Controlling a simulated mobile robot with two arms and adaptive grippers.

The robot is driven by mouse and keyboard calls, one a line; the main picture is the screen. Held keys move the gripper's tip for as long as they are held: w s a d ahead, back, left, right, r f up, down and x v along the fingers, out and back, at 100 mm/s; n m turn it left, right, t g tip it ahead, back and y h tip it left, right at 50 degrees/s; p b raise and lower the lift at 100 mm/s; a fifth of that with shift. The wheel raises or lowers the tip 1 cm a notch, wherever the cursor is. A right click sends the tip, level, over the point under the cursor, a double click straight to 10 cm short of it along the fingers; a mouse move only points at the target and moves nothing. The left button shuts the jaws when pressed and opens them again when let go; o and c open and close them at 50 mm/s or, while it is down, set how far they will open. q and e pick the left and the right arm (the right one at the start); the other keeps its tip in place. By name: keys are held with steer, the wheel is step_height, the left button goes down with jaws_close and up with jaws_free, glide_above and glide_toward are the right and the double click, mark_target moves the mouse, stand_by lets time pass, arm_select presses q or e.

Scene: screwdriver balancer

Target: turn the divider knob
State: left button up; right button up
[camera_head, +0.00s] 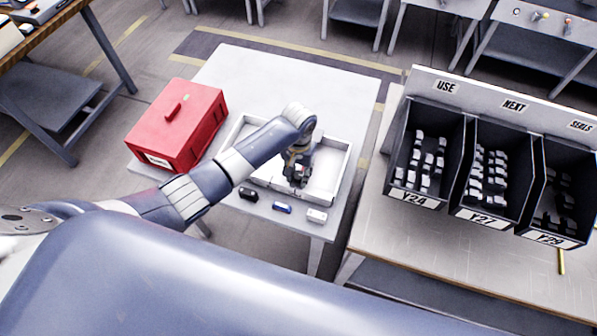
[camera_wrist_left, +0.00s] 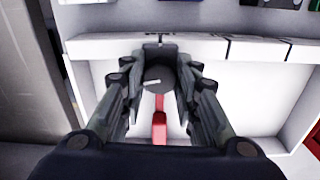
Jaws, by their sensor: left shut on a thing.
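A white tray (camera_head: 340,170) with low walls lies on the white table, and part of my arm covers it. My left gripper (camera_head: 297,176) reaches down into it. In the left wrist view, the fingers of my left gripper (camera_wrist_left: 160,88) are shut on a dark round knob (camera_wrist_left: 157,75) with a pale line across its face. The knob sits at the tray's white wall (camera_wrist_left: 95,47). A narrow red piece (camera_wrist_left: 159,122) shows just below the knob, between the fingers. In the head view the knob is hidden by the gripper. My right gripper is not in view.
A red box (camera_head: 176,128) with a handle stands left of the tray. Black (camera_head: 248,194), blue (camera_head: 282,208) and white (camera_head: 316,215) small blocks lie along the table's front edge. Dark bins labelled Y24 (camera_head: 413,198), Y27 (camera_head: 485,219) and Y29 (camera_head: 548,238) stand on the right bench.

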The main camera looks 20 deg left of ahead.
mark_target(299, 175)
arm_select(q)
steer(key=shift+n, duration=0.3)
steer(key=o, duration=1.1)
steer(key=shift+c, duration=0.2)
step_height(299, 175, up, 12)
stand_by(0.4)
